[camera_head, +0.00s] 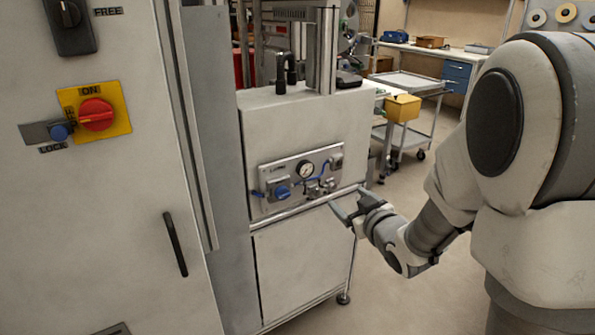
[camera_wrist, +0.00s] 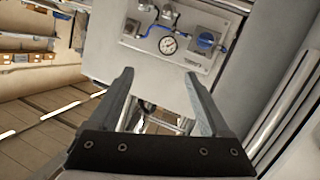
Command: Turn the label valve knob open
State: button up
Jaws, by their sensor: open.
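A blue valve knob (camera_head: 282,192) sits at the left of a light grey panel (camera_head: 318,165) on the front of a pale cabinet. In the wrist view the picture is turned over, and the blue knob (camera_wrist: 206,40) is at the upper right of the panel (camera_wrist: 188,62), beside the round gauge (camera_wrist: 168,45). My gripper (camera_head: 347,203) is open and empty, to the right of the knob near the cabinet's right edge. In the wrist view its two fingers (camera_wrist: 158,73) point toward the panel, apart from the knob. The knob's label is too small to read.
A metal rail (camera_head: 305,208) runs below the panel. A tall grey cabinet (camera_head: 130,235) with a red rotary switch (camera_head: 96,114) on a yellow plate stands at the left. A cart with a yellow bin (camera_head: 403,108) is behind. The floor to the right is open.

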jog(key=a+f+n+y+b, duration=0.25)
jog(key=a+f+y, duration=0.25)
jog(key=f, duration=0.4)
jog(key=b, duration=0.4)
send_near(285, 195)
jog(key=shift+t, duration=0.3)
jog(key=x, duration=0.8)
jog(key=shift+w+a+f, duration=0.25)
jog(key=shift+w+f, duration=0.05)
grip_shut()
